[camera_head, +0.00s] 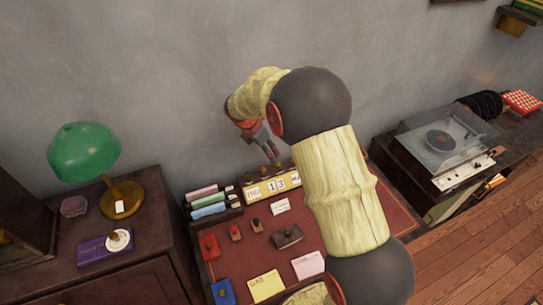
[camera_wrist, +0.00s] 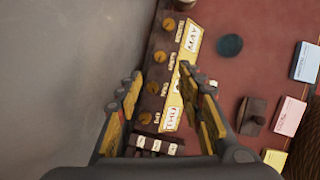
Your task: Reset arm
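My gripper (camera_head: 268,147) is above the back of the red-topped desk (camera_head: 402,219), near the wall, behind and above the calendar block (camera_head: 270,188). In the wrist view my gripper (camera_wrist: 160,76) has its two fingers apart with nothing held between them. The calendar block (camera_wrist: 192,37), with its several round knobs, shows below and beyond the fingers. My arm crosses the desk in the head view and hides its right part.
A green lamp (camera_head: 83,150) and a purple box (camera_head: 95,250) are on the left cabinet. A stamp (camera_head: 287,236) and paper cards (camera_head: 266,286) lie on the desk. A record player (camera_head: 440,140) stands at right. The wall (camera_wrist: 60,70) is close to my gripper.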

